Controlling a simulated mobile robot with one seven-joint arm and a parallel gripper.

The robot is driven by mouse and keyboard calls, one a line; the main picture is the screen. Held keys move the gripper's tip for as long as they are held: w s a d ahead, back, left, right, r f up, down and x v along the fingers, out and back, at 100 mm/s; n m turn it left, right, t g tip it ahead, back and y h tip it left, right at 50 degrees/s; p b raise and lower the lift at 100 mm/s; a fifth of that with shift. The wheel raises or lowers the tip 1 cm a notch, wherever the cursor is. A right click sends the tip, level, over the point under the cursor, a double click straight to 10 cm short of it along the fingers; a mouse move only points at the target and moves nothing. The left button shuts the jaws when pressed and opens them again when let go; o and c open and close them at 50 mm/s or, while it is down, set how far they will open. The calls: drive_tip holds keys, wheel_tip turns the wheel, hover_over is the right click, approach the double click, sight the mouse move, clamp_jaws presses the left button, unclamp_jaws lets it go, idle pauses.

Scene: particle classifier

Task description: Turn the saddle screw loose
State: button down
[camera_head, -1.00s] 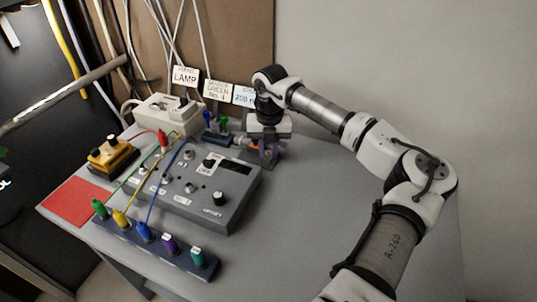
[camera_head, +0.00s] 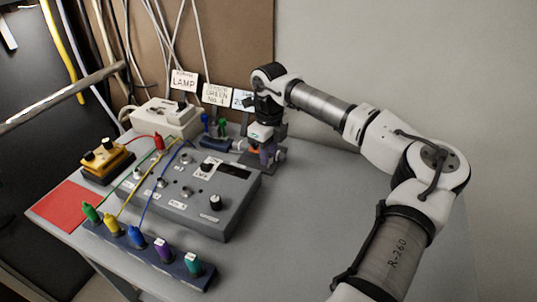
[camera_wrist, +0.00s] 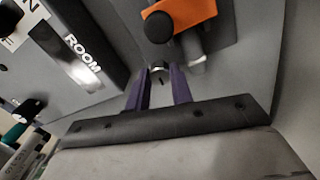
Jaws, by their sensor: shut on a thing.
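The saddle screw (camera_wrist: 159,70) shows in the wrist view as a small round metal head between the tips of my gripper's purple fingers (camera_wrist: 160,76). My gripper is shut on it, with one finger on each side. An orange part (camera_wrist: 182,14), a black knob (camera_wrist: 160,27) and a grey cylinder (camera_wrist: 190,48) lie just beyond the screw. In the head view my gripper (camera_head: 267,156) points down at the small assembly at the back right of the control box. The screw itself is hidden there.
The grey control box (camera_head: 215,209) with knobs stands left of my gripper. A dark strip with coloured plugs (camera_head: 180,271) lies in front of it. A white power unit (camera_head: 160,118) and a yellow box (camera_head: 105,163) stand behind left. The table's right side (camera_head: 310,215) is clear.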

drive_tip(key=n, duration=0.4)
drive_tip(key=shift+n, duration=0.3)
drive_tip(key=n, duration=0.3)
drive_tip(key=shift+n, duration=0.3)
drive_tip(key=n, duration=0.3)
drive_tip(key=shift+n, duration=0.3)
drive_tip(key=shift+r+n, duration=0.1)
drive_tip(key=shift+n, duration=1.8)
drive_tip(key=c, duration=1.5)
unclamp_jaws()
